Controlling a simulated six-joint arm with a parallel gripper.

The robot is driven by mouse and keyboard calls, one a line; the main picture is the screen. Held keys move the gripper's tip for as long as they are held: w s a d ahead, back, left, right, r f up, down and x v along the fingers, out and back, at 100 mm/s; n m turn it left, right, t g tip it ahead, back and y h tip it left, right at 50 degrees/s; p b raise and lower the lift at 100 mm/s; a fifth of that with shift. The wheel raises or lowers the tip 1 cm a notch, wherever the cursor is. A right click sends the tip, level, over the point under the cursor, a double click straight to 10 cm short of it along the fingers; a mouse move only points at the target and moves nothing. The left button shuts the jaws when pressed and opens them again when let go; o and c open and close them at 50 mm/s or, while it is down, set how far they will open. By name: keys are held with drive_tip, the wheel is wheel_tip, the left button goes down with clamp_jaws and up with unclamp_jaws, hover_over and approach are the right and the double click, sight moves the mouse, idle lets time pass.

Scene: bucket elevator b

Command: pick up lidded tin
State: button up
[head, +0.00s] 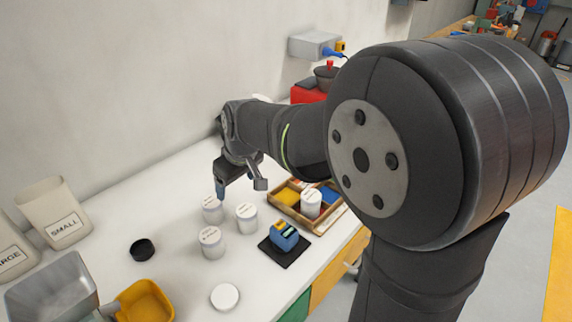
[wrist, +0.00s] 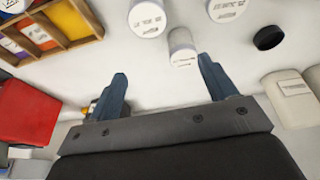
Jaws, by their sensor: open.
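Three white cylindrical tins with printed labels stand upright on the white table in the head view: a back one (head: 212,209), a right one (head: 246,218) and a front one (head: 212,243). A fourth white tin (head: 311,203) stands in the wooden tray. My gripper (head: 240,188) is open and empty, above and close to the back tin. In the wrist view my gripper's fingers (wrist: 163,72) are spread, with one tin (wrist: 183,50) just beyond the gap, nearer the right finger. Two more tins (wrist: 147,18) (wrist: 227,9) are farther off. No finger clearly touches a tin.
The compartmented wooden tray (head: 322,229) lies right of the tins. A blue-and-yellow block (head: 284,236) sits on a black pad (head: 285,252). A black round cap (head: 142,249), a white disc (head: 225,297), a yellow scoop (head: 146,300) and beige bins (head: 54,211) are at left and front.

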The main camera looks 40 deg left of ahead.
sight(212, 201)
drive_tip(key=s+a+r+m+h, duration=0.25)
drive_tip(key=a+m+h, duration=0.2)
drive_tip(key=a, duration=0.45)
drive_tip(key=shift+m+y, duration=0.25)
drive_tip(key=shift+y, duration=0.2)
wheel_tip(212, 201, down, 11)
drive_tip(key=shift+d, duration=0.1)
drive_tip(key=shift+s+f, duration=0.2)
drive_tip(key=shift+f, duration=1.15)
drive_tip(key=shift+s+f, duration=0.15)
drive_tip(key=shift+f, duration=1.2)
drive_tip(key=c, duration=1.1)
